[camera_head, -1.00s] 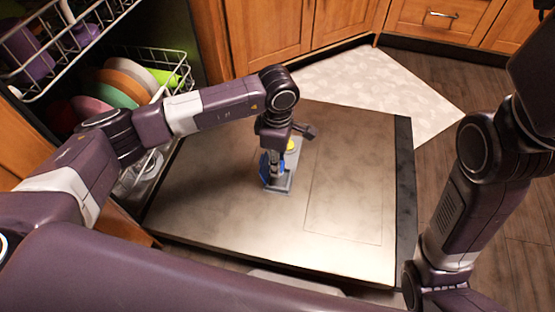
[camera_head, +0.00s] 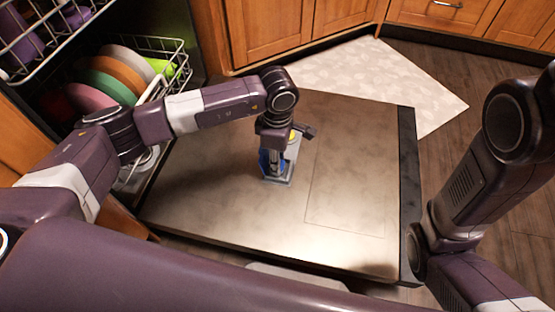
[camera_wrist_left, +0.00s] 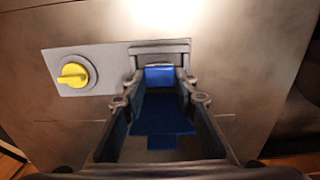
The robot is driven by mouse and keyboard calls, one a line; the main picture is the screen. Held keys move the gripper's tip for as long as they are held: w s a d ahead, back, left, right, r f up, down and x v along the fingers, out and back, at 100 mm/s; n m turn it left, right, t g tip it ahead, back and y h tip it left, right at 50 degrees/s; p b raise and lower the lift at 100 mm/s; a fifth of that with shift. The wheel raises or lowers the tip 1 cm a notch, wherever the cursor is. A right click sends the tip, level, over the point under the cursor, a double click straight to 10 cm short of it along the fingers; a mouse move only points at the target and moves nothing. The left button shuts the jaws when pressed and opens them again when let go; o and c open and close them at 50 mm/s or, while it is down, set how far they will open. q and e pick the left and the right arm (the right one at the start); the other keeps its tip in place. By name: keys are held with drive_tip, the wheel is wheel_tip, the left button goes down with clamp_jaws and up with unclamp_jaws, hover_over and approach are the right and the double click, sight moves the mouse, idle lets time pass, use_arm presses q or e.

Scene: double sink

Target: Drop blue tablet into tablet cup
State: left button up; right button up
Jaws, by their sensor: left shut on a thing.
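The tablet cup (camera_head: 284,179) is a small grey-framed compartment in the upper face of the flat open dishwasher door. In the left wrist view its grey frame (camera_wrist_left: 160,48) shows just beyond my fingertips. My left gripper (camera_wrist_left: 160,78) points down at the cup, shut on a small blue block, the blue tablet (camera_wrist_left: 160,75). A larger flat blue piece (camera_wrist_left: 160,115), perhaps the cup's lid, lies below between the fingers. In the head view my left gripper (camera_head: 275,165) hides part of the cup. Tablet height inside the cup is unclear. My right gripper is out of view.
A yellow knob (camera_wrist_left: 73,75) sits on a grey panel beside the cup. The dishwasher door (camera_head: 345,190) is otherwise bare. Racks with several colored plates (camera_head: 115,78) stand at the left. Wooden cabinets (camera_head: 270,35) are behind.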

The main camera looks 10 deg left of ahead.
use_arm(q)
drive_tip(key=o, duration=0.9)
wheel_tip(320, 180, up, 12)
drive_tip(key=shift+s, duration=0.1)
idle(0.6)
